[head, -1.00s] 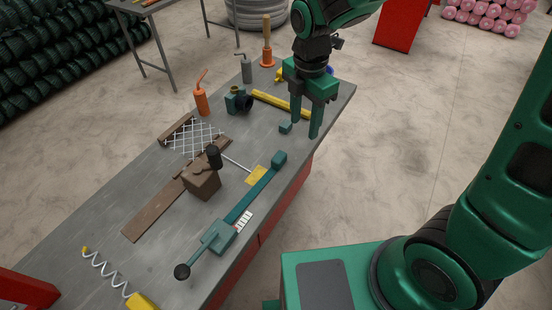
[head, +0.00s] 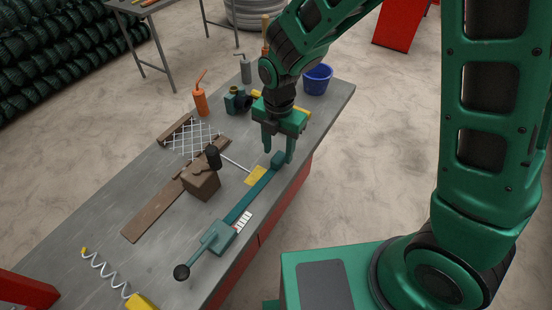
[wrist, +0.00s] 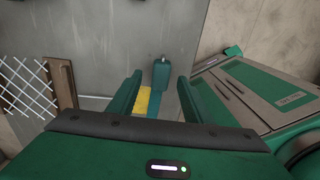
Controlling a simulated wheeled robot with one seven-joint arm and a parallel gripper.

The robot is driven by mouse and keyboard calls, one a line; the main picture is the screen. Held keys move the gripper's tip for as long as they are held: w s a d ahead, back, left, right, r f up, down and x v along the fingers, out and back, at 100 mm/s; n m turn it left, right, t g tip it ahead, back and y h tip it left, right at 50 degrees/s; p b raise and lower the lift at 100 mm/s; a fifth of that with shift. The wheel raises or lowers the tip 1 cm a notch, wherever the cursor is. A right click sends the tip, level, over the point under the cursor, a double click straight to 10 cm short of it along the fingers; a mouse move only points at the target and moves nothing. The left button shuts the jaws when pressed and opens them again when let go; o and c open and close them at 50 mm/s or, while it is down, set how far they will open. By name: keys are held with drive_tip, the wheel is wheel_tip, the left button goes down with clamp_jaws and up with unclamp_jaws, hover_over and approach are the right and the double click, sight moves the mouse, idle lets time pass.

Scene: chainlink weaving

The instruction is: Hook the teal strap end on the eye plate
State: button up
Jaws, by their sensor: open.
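The teal strap (head: 252,196) lies along the bench's right side, running from a teal tensioner (head: 218,238) to a block-like strap end (head: 277,160). My gripper (head: 279,155) is open and empty over the strap end, fingers pointing down. In the wrist view, the strap end (wrist: 160,74) shows between the open fingertips (wrist: 160,78), with a small grey tip on its far side. The frames do not show contact between fingers and strap end. I cannot make out the eye plate now; a small teal block seen earlier beyond the strap end is hidden behind my gripper.
A yellow pad (head: 256,174) lies left of the strap. A brown block with a black knob (head: 201,182) and wire mesh (head: 195,140) are farther left. An orange bottle (head: 200,101) and blue bucket (head: 317,79) stand towards the back. The bench's right edge is close.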

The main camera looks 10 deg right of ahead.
drive_tip(key=shift+f, duration=1.35)
drive_tip(key=shift+c, duration=0.6)
drive_tip(key=c, duration=1)
drive_tip(key=shift+r, duration=0.1)
